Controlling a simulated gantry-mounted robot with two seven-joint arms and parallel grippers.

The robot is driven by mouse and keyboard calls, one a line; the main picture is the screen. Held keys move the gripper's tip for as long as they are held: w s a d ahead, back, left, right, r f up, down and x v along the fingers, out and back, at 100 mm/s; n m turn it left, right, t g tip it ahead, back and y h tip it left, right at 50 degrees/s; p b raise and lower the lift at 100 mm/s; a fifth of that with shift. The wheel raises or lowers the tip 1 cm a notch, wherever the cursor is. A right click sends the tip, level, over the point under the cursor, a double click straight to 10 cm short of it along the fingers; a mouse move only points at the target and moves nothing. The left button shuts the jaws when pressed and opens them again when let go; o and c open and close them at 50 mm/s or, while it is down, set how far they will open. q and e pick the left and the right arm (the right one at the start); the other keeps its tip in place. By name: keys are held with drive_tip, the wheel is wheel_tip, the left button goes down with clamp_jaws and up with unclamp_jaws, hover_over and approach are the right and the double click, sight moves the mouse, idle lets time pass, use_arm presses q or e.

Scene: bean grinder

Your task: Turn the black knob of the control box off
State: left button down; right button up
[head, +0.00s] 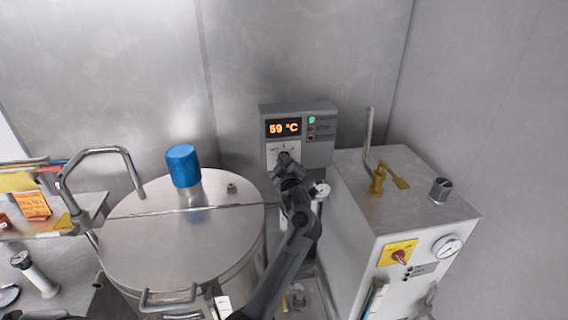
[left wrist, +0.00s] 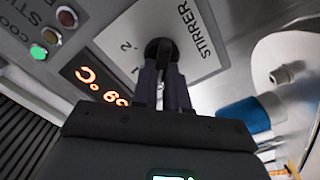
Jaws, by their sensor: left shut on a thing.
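The control box (head: 322,150) is a grey unit on the back wall with a lit orange display (head: 284,127) and a green light on its front. Its black knob (left wrist: 155,48) sits on a white plate marked STIRRER with 1 and 2 in the left wrist view. My left gripper (head: 287,163) reaches up to the plate and hides most of the knob in the head view. In the left wrist view its two fingers (left wrist: 163,85) are shut on the black knob. The knob's exact setting is hidden by the fingers. My right gripper is not in view.
A round steel vessel (head: 180,250) with a blue cap (head: 183,165) stands left of my arm. A white machine (head: 350,240) with a gauge and red switch stands on the right. A bent steel pipe (head: 65,185) rises at the left.

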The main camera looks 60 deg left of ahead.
use_arm(q)
drive_tip(key=c, duration=1.1)
unclamp_jaws()
drive_tip(key=shift+c, duration=0.2)
drive_tip(key=v, duration=1)
drive_tip(key=shift+s+d+b, duration=0.2)
drive_tip(key=shift+d+b, duration=0.15)
drive_tip(key=shift+b, duration=0.05)
drive_tip(key=shift+f, duration=0.1)
